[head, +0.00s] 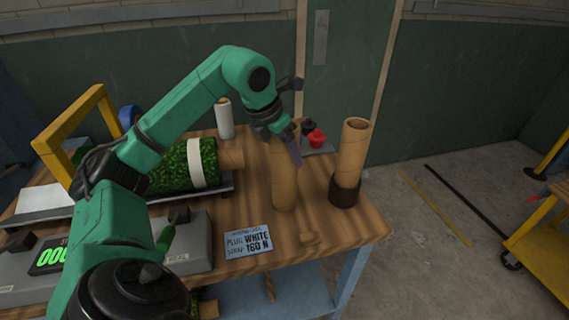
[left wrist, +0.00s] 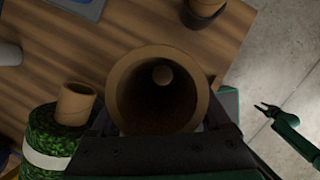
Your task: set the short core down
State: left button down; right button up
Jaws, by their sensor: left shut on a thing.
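The short core (head: 284,185), a brown cardboard tube, is upright over the front right of the wooden table (head: 340,235). My left gripper (head: 290,138) is shut on it near its top. In the left wrist view I look down into the core's open end (left wrist: 117,92); a small pale circle shows at its far end. I cannot tell whether its bottom touches the table. My right gripper (left wrist: 264,107) shows small at the right of the left wrist view, apparently open and empty, away from the table.
Another core (head: 352,150) stands upright in a dark cup (head: 344,193) to the right. A green turf roll (head: 170,168) lies in a cradle at left. Red and black pieces (head: 316,138) sit behind.

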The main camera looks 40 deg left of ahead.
pick_arm(q)
jog(key=shift+s+d+f, duration=0.1)
jog(key=shift+f, duration=0.7)
grip_release()
jog(key=p+v, duration=0.2)
jog(key=v, duration=1)
jog(key=shift+p, duration=0.4)
pick_arm(e)
notch_tip(320, 180, up, 2)
jog(key=shift+r, duration=0.1)
jog(key=shift+s+d, duration=0.1)
